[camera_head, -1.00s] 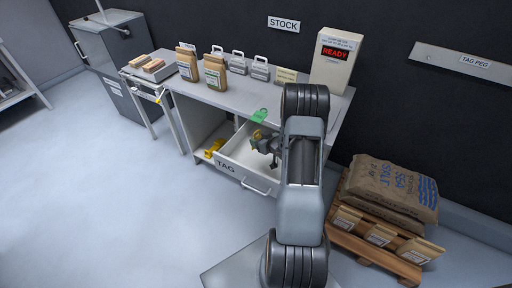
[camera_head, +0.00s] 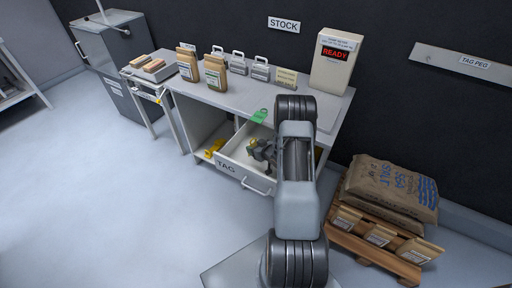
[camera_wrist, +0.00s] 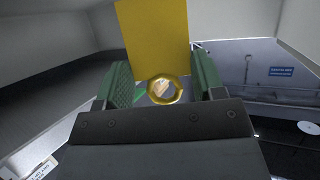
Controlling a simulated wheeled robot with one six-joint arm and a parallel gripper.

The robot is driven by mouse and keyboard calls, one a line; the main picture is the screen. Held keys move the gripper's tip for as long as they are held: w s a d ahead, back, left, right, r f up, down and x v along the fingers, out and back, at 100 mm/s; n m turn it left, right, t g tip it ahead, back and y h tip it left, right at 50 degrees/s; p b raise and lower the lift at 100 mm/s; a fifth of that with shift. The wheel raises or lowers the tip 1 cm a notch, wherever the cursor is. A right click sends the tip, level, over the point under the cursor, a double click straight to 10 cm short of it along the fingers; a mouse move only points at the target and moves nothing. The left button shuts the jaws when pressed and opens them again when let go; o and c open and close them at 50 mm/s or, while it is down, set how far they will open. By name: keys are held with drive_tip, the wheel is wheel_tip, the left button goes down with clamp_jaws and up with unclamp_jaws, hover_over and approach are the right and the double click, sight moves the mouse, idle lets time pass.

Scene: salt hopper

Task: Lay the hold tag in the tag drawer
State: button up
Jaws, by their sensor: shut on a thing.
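The hold tag (camera_wrist: 155,38) is a flat yellow plate with a brass-coloured ring at its near end in the wrist view. My gripper (camera_wrist: 162,82) is shut on it, with a green finger pad on each side. In the head view my gripper (camera_head: 258,150) is over the open tag drawer (camera_head: 228,167), within its outline. The drawer is pulled out, pale inside, with "TAG" on its front. My arm hides its right part. I cannot clearly make out the held tag in the head view, nor tell whether it touches the drawer floor.
A green tag (camera_head: 260,116) lies at the counter's front edge above the drawer. A yellow object (camera_head: 214,148) is in the open bay left of the drawer. Paper bags (camera_head: 215,72) and a READY box (camera_head: 335,62) stand on the counter (camera_head: 215,97). Salt sacks (camera_head: 390,190) lie at right.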

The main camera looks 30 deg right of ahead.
drive_tip(key=shift+f+b, duration=0.4)
drive_tip(key=shift+f, duration=0.2)
drive_tip(key=o, duration=0.9)
